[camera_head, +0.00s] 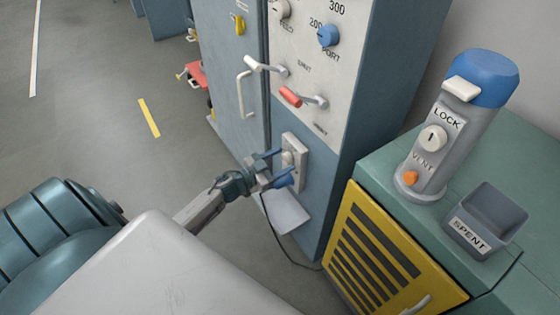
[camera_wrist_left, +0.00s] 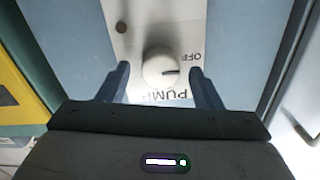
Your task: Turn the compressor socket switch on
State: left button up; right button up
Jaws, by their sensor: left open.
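A pale plate with a round white knob (camera_wrist_left: 158,70) shows in the left wrist view, with the words "PUMP" and "OFF" printed on it. The knob's dark mark points toward "OFF". In the head view the switch plate (camera_head: 302,148) sits low on the front of the blue-grey cabinet. My left gripper (camera_head: 281,167) is open in front of this plate. Its two fingers stand on either side of the knob, with a gap on each side in the wrist view. Whether the fingertips reach past the knob's face is unclear. My right gripper is out of view.
Above the plate are a red lever (camera_head: 290,96), a white lever (camera_head: 254,63) and a blue knob (camera_head: 328,35). A green bench (camera_head: 390,165) at right holds a grey canister (camera_head: 432,150) and a "SPENT" bin (camera_head: 491,241). A black cable (camera_head: 290,256) hangs below.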

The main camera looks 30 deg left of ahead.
pick_arm(q)
jog(key=c, duration=1)
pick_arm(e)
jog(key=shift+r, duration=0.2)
